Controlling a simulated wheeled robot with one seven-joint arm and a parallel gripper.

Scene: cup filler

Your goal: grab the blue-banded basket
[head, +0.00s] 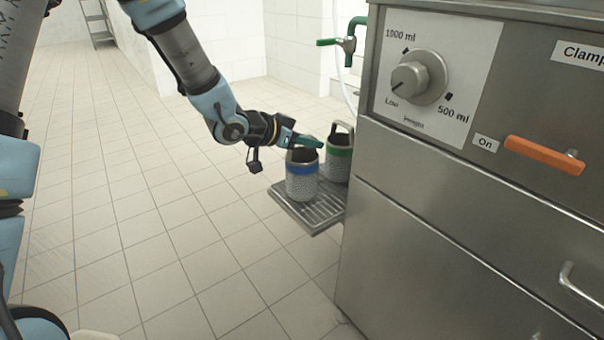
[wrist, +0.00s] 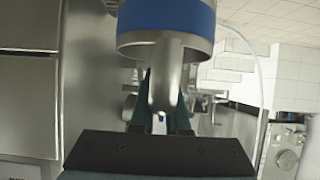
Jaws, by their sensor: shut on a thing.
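The blue-banded basket (head: 302,178) is a grey mesh cylinder with a blue band around its upper part, over the grated tray (head: 308,210) beside the machine. In the head view it looks upright; I cannot tell whether it touches the tray. My gripper (head: 309,141) is at its top and shut on its metal handle. In the wrist view the blue band (wrist: 165,16) is at the top, and the handle (wrist: 164,75) runs down between my two dark fingers (wrist: 160,118). The fingers partly hide the handle in the head view.
A green-banded basket (head: 339,155) stands close behind to the right on the same tray. The steel machine (head: 430,215), with a dial (head: 418,77) and an orange lever (head: 544,155), fills the right side. A green tap (head: 346,42) is behind. The tiled floor (head: 150,220) at left is clear.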

